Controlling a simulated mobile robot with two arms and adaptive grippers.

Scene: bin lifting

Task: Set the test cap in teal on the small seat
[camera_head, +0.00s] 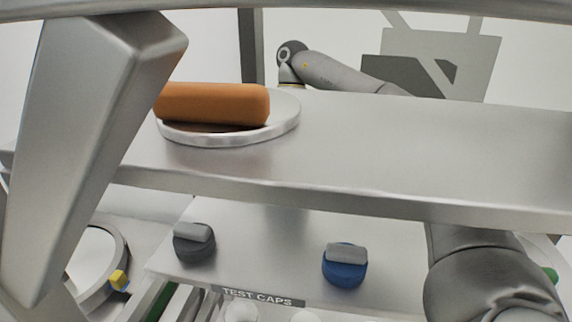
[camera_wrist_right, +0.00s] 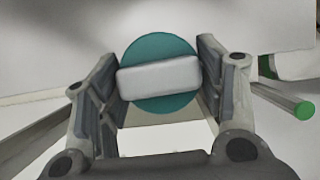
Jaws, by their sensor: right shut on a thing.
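The teal test cap (camera_wrist_right: 158,46) is a round disc with a pale raised grip bar across it. In the right wrist view my right gripper (camera_wrist_right: 161,75) is shut on this bar, one finger at each end. The teal cap and the right gripper are hidden in the head view. A dark grey cap (camera_head: 194,243) and a blue cap (camera_head: 344,266) sit on the lower surface, behind a label reading TEST CAPS (camera_head: 257,297). I cannot tell the small seat for certain. My left gripper is out of view.
A metal shelf (camera_head: 400,140) crosses above the caps and bears a round plate (camera_head: 285,117) with an orange-brown cylinder (camera_head: 215,104). A round white-topped item (camera_head: 93,255) is at the lower left. A green-ended rod (camera_wrist_right: 303,110) lies right of the gripper.

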